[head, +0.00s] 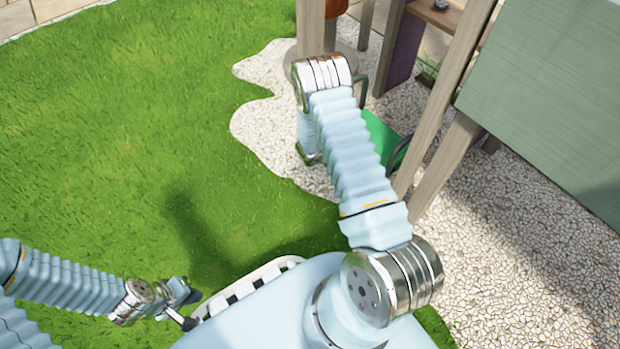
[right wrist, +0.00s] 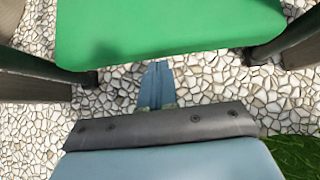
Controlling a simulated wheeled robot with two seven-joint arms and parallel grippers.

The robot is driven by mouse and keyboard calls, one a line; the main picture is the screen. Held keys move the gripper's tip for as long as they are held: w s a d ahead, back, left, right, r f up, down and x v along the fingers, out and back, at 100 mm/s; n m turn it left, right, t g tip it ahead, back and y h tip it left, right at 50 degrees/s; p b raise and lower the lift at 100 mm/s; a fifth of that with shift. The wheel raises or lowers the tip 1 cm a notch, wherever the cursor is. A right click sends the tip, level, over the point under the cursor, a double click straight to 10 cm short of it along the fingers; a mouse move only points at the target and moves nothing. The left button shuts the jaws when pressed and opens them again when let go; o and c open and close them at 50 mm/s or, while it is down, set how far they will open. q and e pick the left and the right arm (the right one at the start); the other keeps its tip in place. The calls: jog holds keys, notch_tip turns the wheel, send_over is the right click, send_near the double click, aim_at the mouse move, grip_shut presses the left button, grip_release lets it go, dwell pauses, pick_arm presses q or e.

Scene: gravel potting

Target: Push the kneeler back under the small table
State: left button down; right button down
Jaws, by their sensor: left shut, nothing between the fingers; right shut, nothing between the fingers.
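The green kneeler (head: 378,136) with dark side handles stands on the gravel between wooden legs, partly hidden behind my right arm. In the right wrist view its green pad (right wrist: 165,32) fills the top, with a dark frame on both sides. My right gripper (right wrist: 157,84) is shut and empty, its tips close to the pad's near edge; I cannot tell whether they touch. A wooden leg (head: 440,105) stands just right of the kneeler; I cannot tell for sure that it belongs to the small table. My left gripper (head: 187,298) is shut and empty, low over the grass.
A grey-green panel (head: 555,95) is at the right, beside slanted wooden posts. A wooden shelf (head: 438,14) and an orange-brown pot (head: 335,8) are at the top. Lawn (head: 130,120) lies open at the left; pale gravel (head: 500,250) covers the right.

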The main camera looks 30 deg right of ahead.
jog(key=shift+w+d, duration=0.2)
jog(key=shift+d, duration=2.3)
jog(key=a+r+p, duration=0.1)
jog(key=a+r, duration=0.1)
jog(key=a, duration=0.5)
jog(key=shift+s+a, duration=0.2)
jog(key=shift+s, duration=0.05)
